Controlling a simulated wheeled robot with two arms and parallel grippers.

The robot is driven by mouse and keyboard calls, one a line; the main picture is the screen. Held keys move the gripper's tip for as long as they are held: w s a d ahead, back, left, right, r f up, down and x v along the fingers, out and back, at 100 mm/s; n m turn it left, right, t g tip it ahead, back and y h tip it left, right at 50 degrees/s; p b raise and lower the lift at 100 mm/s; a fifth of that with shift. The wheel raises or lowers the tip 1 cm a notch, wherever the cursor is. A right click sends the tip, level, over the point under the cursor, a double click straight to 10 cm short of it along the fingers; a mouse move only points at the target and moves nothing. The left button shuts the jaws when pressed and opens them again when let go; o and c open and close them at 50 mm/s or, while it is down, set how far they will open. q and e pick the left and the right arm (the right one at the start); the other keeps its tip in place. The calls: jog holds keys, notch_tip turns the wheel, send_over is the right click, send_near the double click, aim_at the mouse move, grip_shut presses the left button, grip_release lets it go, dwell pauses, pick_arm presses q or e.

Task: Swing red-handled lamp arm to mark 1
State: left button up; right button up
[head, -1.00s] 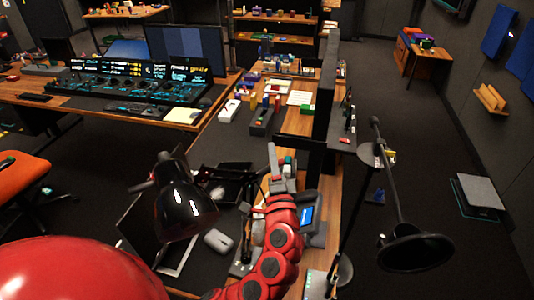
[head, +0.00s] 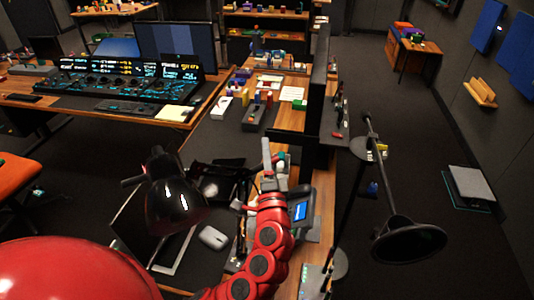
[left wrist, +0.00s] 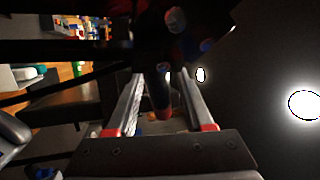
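A black lamp head (head: 175,205) hangs at the lower left of the head view. A second black lamp (head: 408,240) stands on a thin arm at the right. I cannot tell a red handle or mark 1 in the head view. My left gripper (head: 271,166) is over the desk between the two lamps. In the left wrist view its fingers are apart, with a dark, red-ended rod (left wrist: 162,95) between them. Gaps show on both sides of the rod. I cannot tell whether the rod is the lamp arm's handle. My right gripper is not in view.
A laptop (head: 165,255) and a mouse (head: 212,237) lie on the desk left of my arm. A device with a blue screen (head: 300,211) is just right of it. A dark upright panel (head: 318,105) stands behind. Open floor (head: 400,120) lies to the right.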

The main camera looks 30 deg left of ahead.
pick_arm(q)
jog(key=shift+d, duration=0.1)
jog(key=v, duration=1.7)
jog(key=shift+s, duration=0.15)
jog(key=shift+f, duration=0.1)
